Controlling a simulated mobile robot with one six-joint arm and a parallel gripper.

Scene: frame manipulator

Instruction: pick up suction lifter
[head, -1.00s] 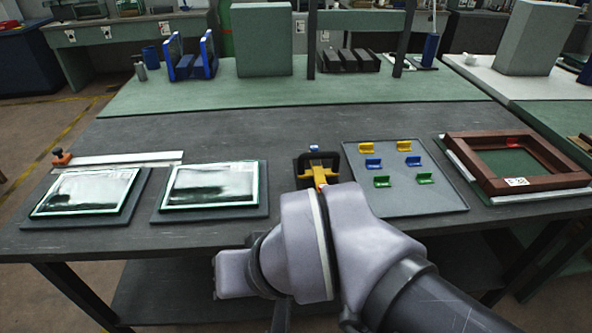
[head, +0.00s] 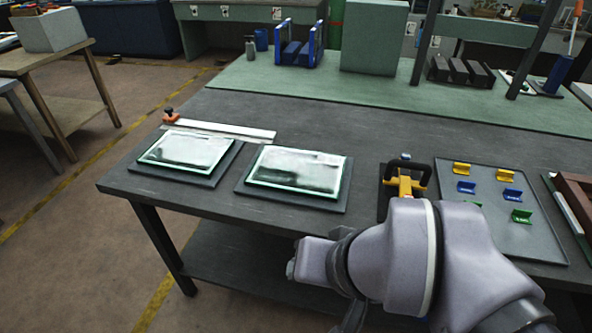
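The suction lifter (head: 407,184), with a yellow handle and black parts, is on the dark table just beyond my arm in the head view. My arm's large pale links (head: 395,255) cover its near side, so its lower part is hidden. My gripper cannot be made out; it is hidden by or beyond the arm links. I cannot tell whether anything touches the lifter.
Two glass panes (head: 187,151) (head: 296,169) lie on dark pads to the left. A straightedge (head: 222,130) lies behind them. A grey tray (head: 540,240) with several coloured clips and a brown frame (head: 577,202) are to the right. A green mat (head: 330,97) covers the back.

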